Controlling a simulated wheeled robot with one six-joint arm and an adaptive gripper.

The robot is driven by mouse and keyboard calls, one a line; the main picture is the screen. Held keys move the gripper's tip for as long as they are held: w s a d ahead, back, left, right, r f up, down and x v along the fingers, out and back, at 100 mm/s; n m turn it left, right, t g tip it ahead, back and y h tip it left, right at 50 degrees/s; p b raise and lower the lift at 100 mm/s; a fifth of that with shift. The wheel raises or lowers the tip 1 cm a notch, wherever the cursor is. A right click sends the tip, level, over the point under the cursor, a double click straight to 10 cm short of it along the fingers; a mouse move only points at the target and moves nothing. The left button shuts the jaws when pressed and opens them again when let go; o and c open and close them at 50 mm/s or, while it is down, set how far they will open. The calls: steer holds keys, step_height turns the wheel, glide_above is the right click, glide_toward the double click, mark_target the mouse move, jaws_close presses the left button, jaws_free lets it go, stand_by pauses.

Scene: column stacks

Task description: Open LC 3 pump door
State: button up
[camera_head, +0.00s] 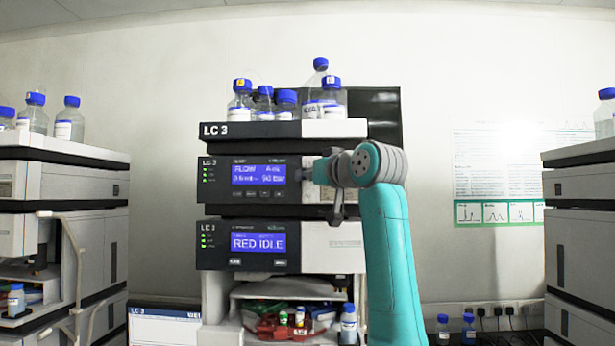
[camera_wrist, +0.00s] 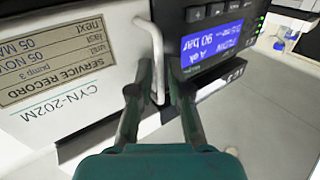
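The LC 3 pump (camera_head: 221,185) is the upper module of the central stack. Its blue display reads flow and 90 bar. In the wrist view, turned upside down, the white pump door (camera_wrist: 122,42) carries a service record label reading pump 3, beside the dark display panel. The door looks closed. A pale bar handle (camera_wrist: 157,50) stands out from it. My gripper (camera_wrist: 159,72) is open, its two fingers on either side of the handle's near end. I cannot tell whether either finger touches it. In the head view my gripper (camera_head: 335,190) and wrist cover most of the door.
Several blue-capped bottles (camera_head: 285,103) stand on top of the LC 3 stack. The lower module (camera_head: 215,245) reads RED IDLE. A tray (camera_head: 270,328) with vials and a bottle lies below.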

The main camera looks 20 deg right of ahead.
steer(key=shift+w, duration=0.1)
jaws_close()
steer(key=shift+s, duration=0.2)
